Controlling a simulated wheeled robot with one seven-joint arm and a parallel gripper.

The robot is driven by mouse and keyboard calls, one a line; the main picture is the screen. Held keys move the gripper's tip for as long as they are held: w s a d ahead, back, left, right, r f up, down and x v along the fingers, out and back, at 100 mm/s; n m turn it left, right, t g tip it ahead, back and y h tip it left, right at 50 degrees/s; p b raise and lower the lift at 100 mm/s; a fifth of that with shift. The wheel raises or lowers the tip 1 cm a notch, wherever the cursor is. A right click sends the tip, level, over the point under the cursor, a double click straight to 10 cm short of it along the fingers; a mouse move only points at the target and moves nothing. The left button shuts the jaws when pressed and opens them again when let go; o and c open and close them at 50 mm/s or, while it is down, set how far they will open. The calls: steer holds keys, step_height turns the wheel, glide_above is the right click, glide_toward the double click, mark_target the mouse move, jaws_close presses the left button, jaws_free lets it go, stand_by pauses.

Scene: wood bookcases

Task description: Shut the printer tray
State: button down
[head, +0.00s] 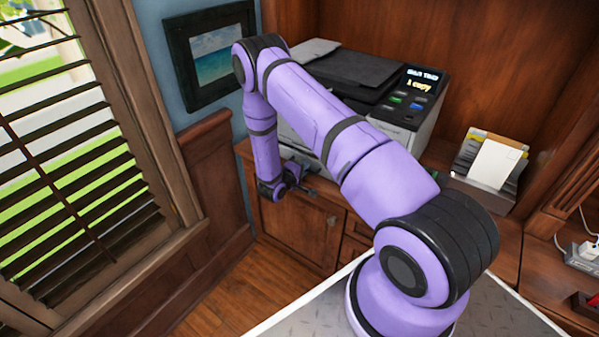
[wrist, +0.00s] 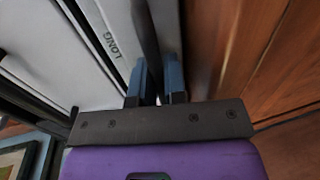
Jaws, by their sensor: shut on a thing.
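The grey and black printer (head: 411,115) stands on the wood cabinet, its lit screen reading "1 copy". My arm hides much of its front. In the wrist view, a pale panel marked "LONG" (wrist: 112,42) at the printer's lower front looks like the printer tray. My gripper (wrist: 156,66) is low at the printer's front, its blue fingers either side of a thin edge that seems to belong to the tray. It is shut on that edge. In the head view, my gripper (head: 308,191) is small and dark beside the cabinet's top edge. How far out the tray stands is hidden.
The wood cabinet top (wrist: 225,50) runs close along the gripper's right side in the wrist view. A paper holder with envelopes (head: 492,165) stands right of the printer. A framed picture (head: 212,52) hangs on the wall at left, near a shuttered window (head: 70,150).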

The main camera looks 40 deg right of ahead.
steer(key=shift+r+x, duration=0.2)
steer(key=shift+x, duration=0.8)
steer(key=c, duration=1.2)
jaws_free()
steer(key=shift+d, duration=0.15)
steer(key=v, duration=1.1)
steer(key=shift+w+f, duration=0.1)
